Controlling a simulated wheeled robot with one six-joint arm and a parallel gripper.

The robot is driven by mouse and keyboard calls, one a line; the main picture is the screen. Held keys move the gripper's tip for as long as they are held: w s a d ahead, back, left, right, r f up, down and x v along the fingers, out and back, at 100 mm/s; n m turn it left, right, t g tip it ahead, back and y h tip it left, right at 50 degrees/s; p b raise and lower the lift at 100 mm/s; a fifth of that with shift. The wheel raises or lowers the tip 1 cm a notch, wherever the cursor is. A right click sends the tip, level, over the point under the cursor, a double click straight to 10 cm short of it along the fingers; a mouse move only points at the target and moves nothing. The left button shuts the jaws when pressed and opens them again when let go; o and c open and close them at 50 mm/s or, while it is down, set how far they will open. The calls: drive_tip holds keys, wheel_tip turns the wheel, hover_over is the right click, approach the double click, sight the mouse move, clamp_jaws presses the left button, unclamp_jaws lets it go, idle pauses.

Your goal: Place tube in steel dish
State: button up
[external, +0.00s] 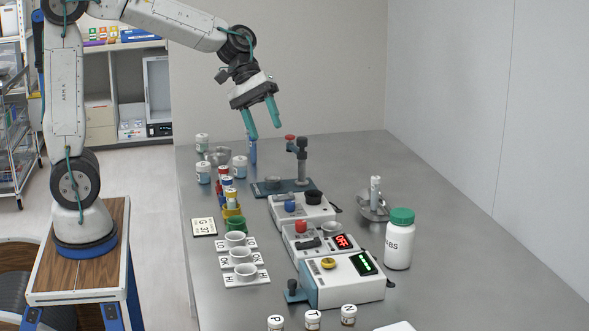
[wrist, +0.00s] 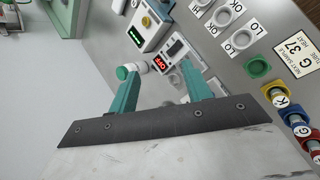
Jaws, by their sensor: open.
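Several capped tubes stand in coloured holders on the grey bench; the front one is in the yellow holder (external: 233,222), and red and blue holders are behind it. In the wrist view, a tube marked K (wrist: 281,100) stands in the yellow holder at the right. A steel dish (external: 373,213) at the right of the devices has a pale, white-capped item in it. Another shiny metal dish (external: 219,154) stands at the back left, partly hidden by jars. My gripper (external: 263,131) is open and empty, high above the back of the bench. Its two teal fingers (wrist: 160,80) are apart in the wrist view.
A clamp stand (external: 302,162) rises behind several switch boxes (external: 340,280). A white bottle with a green cap (external: 399,245) stands right of them. White cups (external: 243,255) are on their left, near a "G 37" card (external: 203,227). The bench's right side is clear.

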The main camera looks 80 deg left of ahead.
drive_tip(key=s+a+f+m+y, duration=0.1)
drive_tip(key=s+a+m+y, duration=0.1)
drive_tip(key=s, duration=0.7)
drive_tip(key=s+a+f+m+y, duration=0.1)
drive_tip(key=s+a+m+y, duration=0.1)
drive_tip(key=s+m, duration=0.3)
drive_tip(key=s+a+f+m+g+y, duration=0.1)
drive_tip(key=s+a+f+m+y, duration=0.1)
drive_tip(key=s, duration=1.2)
drive_tip(key=shift+a+m+y, duration=0.35)
drive_tip(key=shift+m+y, duration=0.25)
drive_tip(key=shift+m, duration=0.2)
